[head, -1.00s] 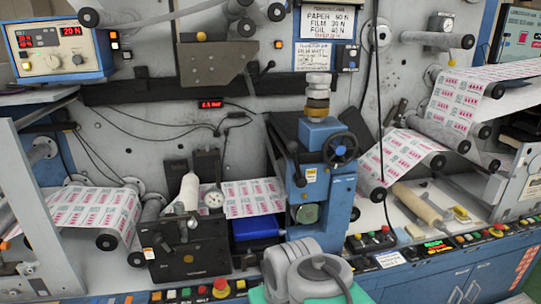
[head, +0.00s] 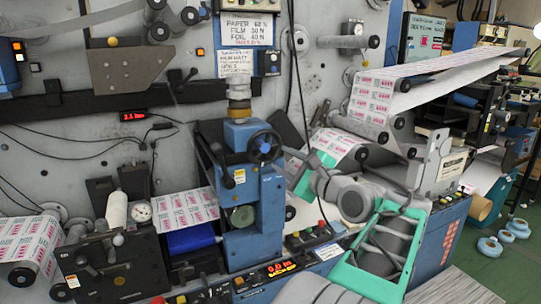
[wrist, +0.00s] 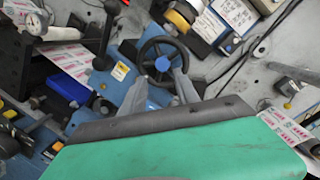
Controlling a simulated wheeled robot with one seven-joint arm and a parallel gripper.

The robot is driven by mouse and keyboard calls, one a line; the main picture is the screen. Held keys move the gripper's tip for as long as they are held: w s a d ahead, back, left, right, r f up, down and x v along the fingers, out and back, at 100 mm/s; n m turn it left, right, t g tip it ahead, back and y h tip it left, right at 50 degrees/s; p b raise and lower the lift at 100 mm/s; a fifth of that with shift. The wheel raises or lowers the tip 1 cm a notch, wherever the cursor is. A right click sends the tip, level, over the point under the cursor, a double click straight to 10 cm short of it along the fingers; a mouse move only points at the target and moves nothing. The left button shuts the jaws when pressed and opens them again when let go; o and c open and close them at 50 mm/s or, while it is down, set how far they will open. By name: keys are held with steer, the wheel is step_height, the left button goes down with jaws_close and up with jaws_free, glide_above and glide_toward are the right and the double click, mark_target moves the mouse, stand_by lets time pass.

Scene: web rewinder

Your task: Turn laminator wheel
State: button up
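The laminator wheel is a dark handwheel (head: 264,146) with a blue hub, on the upper front of the blue laminator column (head: 240,190). It shows whole in the wrist view (wrist: 161,60), just beyond my fingers. My gripper (wrist: 161,80) is open, with two grey fingers spread and nothing between them. The fingertips point at the lower part of the wheel; I cannot tell whether they touch it. In the head view my green hand is right of the wheel, and its fingers are hard to make out.
A dark lever with a black knob (wrist: 103,62) is left of the wheel. A black box with a dial gauge (head: 105,265) stands left of the column. A printed web (head: 375,95) runs over rollers at the right. A button panel (head: 310,235) lies below, and cables hang behind.

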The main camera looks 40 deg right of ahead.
mark_target(267, 149)
steer(key=w+p, duration=0.1)
steer(key=w, duration=0.2)
steer(key=w+d+p, duration=0.1)
steer(key=w, duration=0.3)
steer(key=shift+w+d+r, duration=0.15)
steer(key=shift+d+r, duration=0.05)
steer(key=shift+c, duration=0.5)
jaws_close()
steer(key=shift+d, duration=0.15)
